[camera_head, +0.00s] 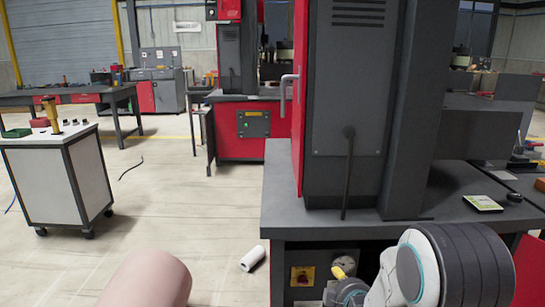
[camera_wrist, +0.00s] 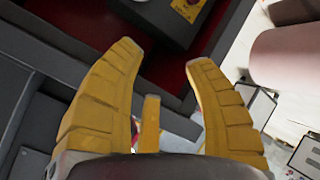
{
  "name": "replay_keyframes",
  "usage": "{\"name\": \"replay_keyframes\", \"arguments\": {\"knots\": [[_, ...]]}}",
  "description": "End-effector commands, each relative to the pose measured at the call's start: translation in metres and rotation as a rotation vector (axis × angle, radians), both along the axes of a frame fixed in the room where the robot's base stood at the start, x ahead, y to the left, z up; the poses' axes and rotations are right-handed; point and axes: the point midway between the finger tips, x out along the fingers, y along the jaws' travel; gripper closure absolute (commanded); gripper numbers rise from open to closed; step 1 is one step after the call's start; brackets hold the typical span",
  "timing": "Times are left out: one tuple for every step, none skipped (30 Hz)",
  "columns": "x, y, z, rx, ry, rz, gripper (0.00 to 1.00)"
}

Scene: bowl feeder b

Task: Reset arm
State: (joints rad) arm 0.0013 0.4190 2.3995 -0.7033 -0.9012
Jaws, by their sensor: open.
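My gripper (camera_wrist: 163,57) shows in the wrist view with its two ribbed yellow fingers spread wide apart. Nothing is held between them. In the head view my arm is folded at the bottom right, close to the front of the dark machine bench (camera_head: 350,232). A small yellow part of my gripper shows there, low in front of the bench's panel; the rest is hidden or cut off.
A tall grey machine (camera_head: 345,100) stands on the bench. A yellow-green package (camera_head: 483,203) lies on its right side. A white cart (camera_head: 62,180) stands at the left. A small white cylinder (camera_head: 253,258) lies on the floor. The floor between cart and bench is mostly open.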

Motion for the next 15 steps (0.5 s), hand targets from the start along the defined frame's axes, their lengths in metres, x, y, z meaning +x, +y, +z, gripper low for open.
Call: {"name": "replay_keyframes", "arguments": {"knots": [[-0.01, 0.0, 0.043, 0.042, 0.03, -0.027, 0.52], [-0.017, 0.0, 0.055, 0.068, 0.056, -0.044, 0.52], [-0.027, 0.0, 0.072, 0.102, 0.088, -0.068, 0.52], [-0.034, 0.0, 0.084, 0.126, 0.113, -0.088, 0.52], [-0.042, 0.0, 0.097, 0.152, 0.138, -0.107, 0.52], [-0.054, 0.0, 0.113, 0.183, 0.171, -0.134, 0.52], [-0.063, 0.0, 0.125, 0.207, 0.196, -0.155, 0.52], [-0.072, 0.0, 0.137, 0.23, 0.22, -0.177, 0.52], [-0.086, 0.0, 0.153, 0.26, 0.253, -0.208, 0.52], [-0.096, 0.0, 0.164, 0.282, 0.278, -0.231, 0.52], [-0.106, 0.0, 0.176, 0.303, 0.301, -0.255, 0.52], [-0.121, 0.0, 0.191, 0.331, 0.333, -0.286, 0.52], [-0.132, 0.0, 0.202, 0.351, 0.356, -0.311, 0.52], [-0.143, 0.0, 0.213, 0.37, 0.378, -0.337, 0.52], [-0.159, 0.0, 0.227, 0.395, 0.411, -0.372, 0.52]]}}
